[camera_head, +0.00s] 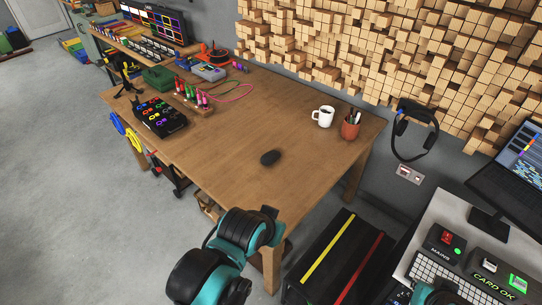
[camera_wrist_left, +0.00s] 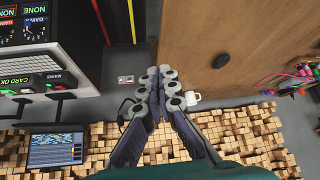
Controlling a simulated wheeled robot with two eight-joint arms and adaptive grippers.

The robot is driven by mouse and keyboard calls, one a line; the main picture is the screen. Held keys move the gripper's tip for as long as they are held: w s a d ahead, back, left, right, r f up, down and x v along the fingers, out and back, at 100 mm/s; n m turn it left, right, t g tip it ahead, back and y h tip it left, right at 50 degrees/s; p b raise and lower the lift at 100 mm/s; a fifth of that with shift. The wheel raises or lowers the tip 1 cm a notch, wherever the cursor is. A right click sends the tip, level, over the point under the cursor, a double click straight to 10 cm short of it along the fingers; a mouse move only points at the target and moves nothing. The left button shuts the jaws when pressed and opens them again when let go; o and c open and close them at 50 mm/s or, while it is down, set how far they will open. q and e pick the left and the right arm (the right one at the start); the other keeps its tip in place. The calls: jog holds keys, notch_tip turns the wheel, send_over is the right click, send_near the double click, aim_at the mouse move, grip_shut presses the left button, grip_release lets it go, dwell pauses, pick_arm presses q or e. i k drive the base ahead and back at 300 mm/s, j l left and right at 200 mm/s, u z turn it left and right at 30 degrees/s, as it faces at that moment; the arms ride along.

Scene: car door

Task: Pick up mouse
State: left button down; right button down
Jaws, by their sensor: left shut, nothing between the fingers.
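The black computer mouse (camera_head: 270,158) lies on the wooden table (camera_head: 230,140), near its front right part. It also shows in the left wrist view (camera_wrist_left: 221,60), right of the fingers. My left gripper (camera_wrist_left: 159,72) is shut and empty, with its fingers together. It is apart from the mouse. In the head view my left arm rises from the bottom, in front of the table's near edge, and its fingers cannot be made out. My right gripper is not in view; only a small teal part shows at the bottom right edge.
A white mug (camera_head: 323,117) and a pen cup (camera_head: 350,127) stand behind the mouse. A black button box (camera_head: 160,117) and bottles (camera_head: 193,93) are at the far left. A black striped bench (camera_head: 335,262) and a control desk (camera_head: 455,205) are on the right. The tabletop around the mouse is clear.

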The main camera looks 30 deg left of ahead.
aim_at(269, 158)
jog(key=k, duration=0.35)
jog(key=k+z, duration=0.1)
jog(key=z, duration=0.35)
jog(key=k+z, duration=0.1)
jog(key=z, duration=0.35)
jog(key=k+z, duration=0.1)
jog(key=z, duration=0.35)
jog(key=j, duration=0.65)
jog(key=k+j, duration=0.15)
jog(key=j, duration=0.55)
jog(key=j+z, duration=0.1)
jog(key=j, duration=0.55)
jog(key=k+j, duration=0.15)
jog(key=j, duration=0.5)
jog(key=k+j+z, duration=0.1)
jog(key=j, duration=0.6)
